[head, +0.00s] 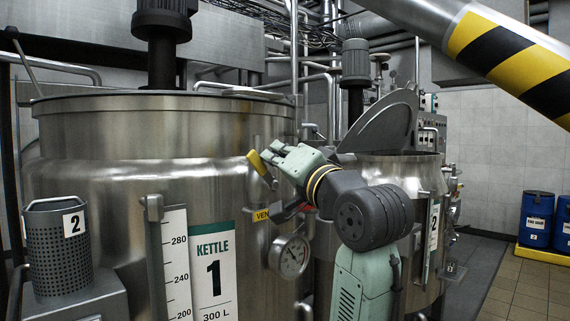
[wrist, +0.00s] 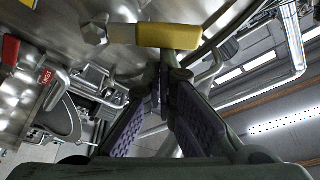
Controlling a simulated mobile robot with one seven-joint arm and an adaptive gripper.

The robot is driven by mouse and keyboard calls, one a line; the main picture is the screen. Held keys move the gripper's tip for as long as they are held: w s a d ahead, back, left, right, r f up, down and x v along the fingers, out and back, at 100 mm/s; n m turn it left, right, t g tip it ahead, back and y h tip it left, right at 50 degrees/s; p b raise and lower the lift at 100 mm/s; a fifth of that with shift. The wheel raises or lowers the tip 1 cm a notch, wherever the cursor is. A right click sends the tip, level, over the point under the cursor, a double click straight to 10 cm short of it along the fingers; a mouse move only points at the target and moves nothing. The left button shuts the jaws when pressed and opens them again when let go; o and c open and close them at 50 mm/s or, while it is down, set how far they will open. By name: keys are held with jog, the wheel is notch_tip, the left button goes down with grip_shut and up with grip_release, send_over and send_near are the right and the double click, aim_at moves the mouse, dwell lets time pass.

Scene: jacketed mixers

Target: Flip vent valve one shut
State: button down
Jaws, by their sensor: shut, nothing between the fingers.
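The yellow valve lever (head: 258,164) stands at the right side of the Kettle 1 tank, above a yellow label (head: 261,215) reading "VEN", the rest hidden. In the wrist view the yellow lever (wrist: 168,36) lies crosswise just beyond my fingertips, beside a metal hex fitting (wrist: 93,33). My gripper (head: 270,157) is at the lever in the head view. The wrist view shows my gripper (wrist: 166,62) with fingers converged and nothing between them. The tips look close to the lever; I cannot tell whether they touch it.
The Kettle 1 tank (head: 150,130) fills the left, with a dial gauge (head: 293,256) below my gripper. A red part (head: 287,212) sits beneath my wrist. Kettle 2 (head: 400,172) with a raised lid stands behind my arm. A striped pipe (head: 510,60) crosses the upper right.

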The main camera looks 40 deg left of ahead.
aim_at(261, 173)
jog(key=s+f+n+g+b, duration=0.1)
jog(key=n, duration=0.2)
jog(key=s+n+g+y+b, duration=0.1)
jog(key=n, duration=0.3)
jog(key=s+f+n+g+b, duration=0.1)
jog(key=n+g, duration=0.1)
jog(key=n, duration=0.2)
jog(key=shift+s+a+f+y+b, duration=0.2)
jog(key=shift+f+y+b, duration=0.1)
jog(key=shift+y, duration=0.1)
jog(key=shift+s+f, duration=0.15)
notch_tip(261, 173, up, 4)
jog(key=r+p, duration=0.1)
jog(key=p, duration=0.3)
jog(key=w+f+b+v, duration=0.1)
jog(key=b+v, duration=0.3)
jog(key=v, duration=0.6)
jog(key=shift+s, duration=0.45)
jog(key=shift+f, duration=0.1)
